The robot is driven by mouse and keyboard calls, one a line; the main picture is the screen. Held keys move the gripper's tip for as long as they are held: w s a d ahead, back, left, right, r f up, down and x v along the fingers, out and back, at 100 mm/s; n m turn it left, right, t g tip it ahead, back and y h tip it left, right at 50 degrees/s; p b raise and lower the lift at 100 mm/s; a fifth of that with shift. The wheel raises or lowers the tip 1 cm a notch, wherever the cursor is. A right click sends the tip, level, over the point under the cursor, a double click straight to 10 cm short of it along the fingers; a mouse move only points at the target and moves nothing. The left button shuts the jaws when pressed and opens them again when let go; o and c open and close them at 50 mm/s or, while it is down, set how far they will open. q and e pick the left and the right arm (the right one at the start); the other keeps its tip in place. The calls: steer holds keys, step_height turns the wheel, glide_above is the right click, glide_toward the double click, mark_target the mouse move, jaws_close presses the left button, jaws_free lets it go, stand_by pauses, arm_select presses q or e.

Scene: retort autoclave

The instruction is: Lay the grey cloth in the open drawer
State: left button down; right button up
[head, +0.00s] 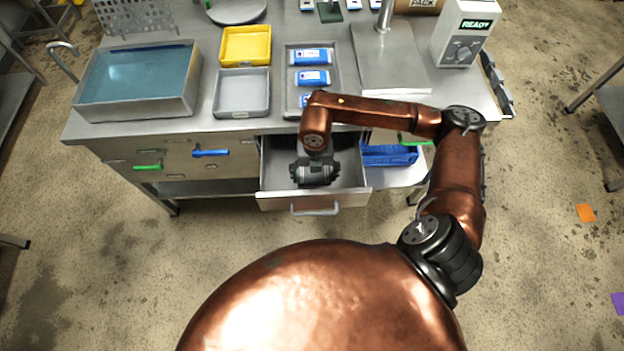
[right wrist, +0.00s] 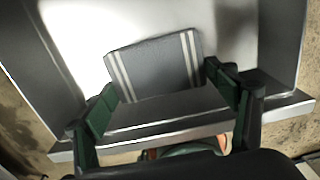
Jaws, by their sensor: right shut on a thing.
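The open drawer (head: 277,201) is pulled out from the front of the metal workbench. My right gripper (head: 316,174) is over the inside of the drawer. In the right wrist view the grey cloth (right wrist: 155,66), a folded rectangle with pale stripes near both ends, sits between the two fingers (right wrist: 160,80), and the gripper is shut on it. The cloth is within the drawer's outline, behind the drawer's front wall (right wrist: 190,130). I cannot tell whether it touches the drawer floor. In the head view my gripper mostly hides the cloth. My left gripper is not in view.
On the bench are a water basin (head: 135,80), a yellow tray (head: 246,45), a grey tray (head: 242,92) and a tray of blue packs (head: 312,78). A blue bin (head: 390,155) is right of the drawer. The READY device (head: 463,35) stands at the back right.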

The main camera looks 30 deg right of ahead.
mark_target(313, 181)
steer(key=shift+w+a+f, duration=0.15)
steer(key=shift+w+f, duration=0.05)
steer(key=shift+f, duration=0.1)
steer(key=shift+w+f+b, duration=0.15)
steer(key=shift+f+b, duration=0.3)
steer(key=shift+f, duration=1.25)
steer(key=shift+f, duration=0.1)
steer(key=o, duration=1.1)
step_height(313, 181, up, 12)
steer(key=shift+r+p, duration=0.15)
steer(key=shift+p, duration=0.9)
